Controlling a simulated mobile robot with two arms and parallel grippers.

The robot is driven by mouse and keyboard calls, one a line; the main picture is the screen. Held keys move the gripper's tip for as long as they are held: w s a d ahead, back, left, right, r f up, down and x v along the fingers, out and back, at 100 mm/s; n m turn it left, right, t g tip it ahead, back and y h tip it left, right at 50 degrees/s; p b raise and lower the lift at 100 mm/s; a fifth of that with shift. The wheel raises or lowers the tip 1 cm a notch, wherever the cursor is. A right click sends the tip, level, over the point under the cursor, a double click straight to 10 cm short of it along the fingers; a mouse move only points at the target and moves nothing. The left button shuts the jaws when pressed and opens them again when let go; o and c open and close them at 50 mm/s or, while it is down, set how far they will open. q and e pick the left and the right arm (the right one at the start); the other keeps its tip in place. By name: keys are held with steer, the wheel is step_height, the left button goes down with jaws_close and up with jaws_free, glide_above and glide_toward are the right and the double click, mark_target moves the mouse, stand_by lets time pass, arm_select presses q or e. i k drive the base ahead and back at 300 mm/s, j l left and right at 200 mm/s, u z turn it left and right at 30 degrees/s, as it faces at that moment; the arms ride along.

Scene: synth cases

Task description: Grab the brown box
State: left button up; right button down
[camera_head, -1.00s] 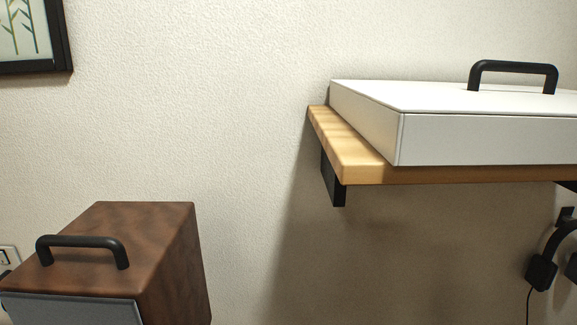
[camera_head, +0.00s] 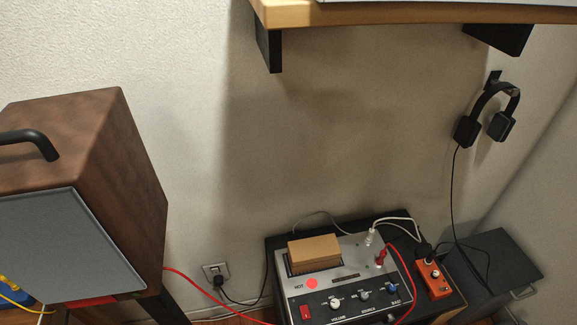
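A large brown wood-look box (camera_head: 125,190) with a grey front panel (camera_head: 65,245) stands at the left, cut off by the picture's edge. A black handle (camera_head: 32,140) sits on its top. A small light-brown block or box (camera_head: 315,252) rests at the back left of a grey device with knobs at the bottom centre. Neither of my grippers shows in the view.
The knobbed device (camera_head: 345,290) has a red cable (camera_head: 195,285) and white cables plugged in. An orange pedal (camera_head: 432,280) lies to its right. Headphones (camera_head: 490,112) hang on the wall. A wooden shelf (camera_head: 400,14) overhangs at the top. A wall socket (camera_head: 216,272) is behind.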

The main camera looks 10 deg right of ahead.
mark_target(321, 251)
steer(key=k+j+u, duration=0.15)
steer(key=k, duration=0.35)
steer(key=k+j+u, duration=0.2)
steer(key=k, duration=0.3)
steer(key=k+j+u, duration=0.15)
steer(key=k, duration=0.35)
